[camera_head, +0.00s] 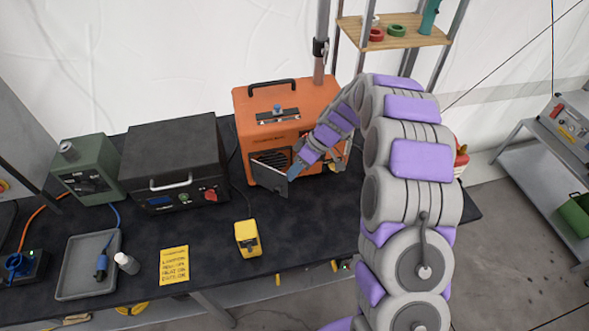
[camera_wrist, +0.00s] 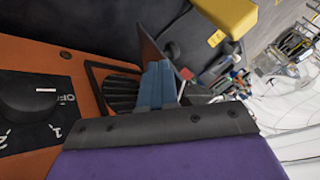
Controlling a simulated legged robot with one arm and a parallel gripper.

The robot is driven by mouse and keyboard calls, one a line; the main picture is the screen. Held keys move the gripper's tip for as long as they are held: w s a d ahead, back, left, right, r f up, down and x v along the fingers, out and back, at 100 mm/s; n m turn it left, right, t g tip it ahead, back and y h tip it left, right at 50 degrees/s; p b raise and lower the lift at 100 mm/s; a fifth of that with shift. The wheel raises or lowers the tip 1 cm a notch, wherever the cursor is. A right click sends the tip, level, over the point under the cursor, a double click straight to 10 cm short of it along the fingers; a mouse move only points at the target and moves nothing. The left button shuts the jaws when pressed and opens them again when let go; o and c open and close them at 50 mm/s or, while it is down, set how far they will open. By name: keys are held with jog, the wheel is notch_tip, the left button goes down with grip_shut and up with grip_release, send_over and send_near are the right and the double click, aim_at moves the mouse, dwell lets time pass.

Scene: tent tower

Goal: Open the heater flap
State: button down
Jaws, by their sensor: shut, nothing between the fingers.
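The orange heater (camera_head: 290,103) stands at the back of the black table, with a black handle on top. Its dark flap (camera_head: 268,180) stands swung out at an angle from the lower front. The flap also shows in the wrist view (camera_wrist: 151,40), with the slatted vent (camera_wrist: 118,90) bare beside it. My gripper (camera_head: 292,172) is at the flap's right end, in front of the heater. Its blue-grey fingers (camera_wrist: 158,72) are together and empty, between the vent and the flap. I cannot tell whether they touch the flap.
A black box with a handle (camera_head: 172,160) and a green device (camera_head: 88,175) stand left of the heater. A yellow block (camera_head: 248,238), a yellow note (camera_head: 174,265) and a grey tray (camera_head: 72,285) lie in front. A wooden shelf (camera_head: 400,38) is behind.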

jog(key=s+a+m+t+b, duration=0.2)
jog(key=s+a+m+t, duration=0.2)
jog(key=s+m, duration=0.3)
jog(key=shift+a+b, duration=0.4)
jog(key=shift+a, duration=0.05)
dwell(0.4)
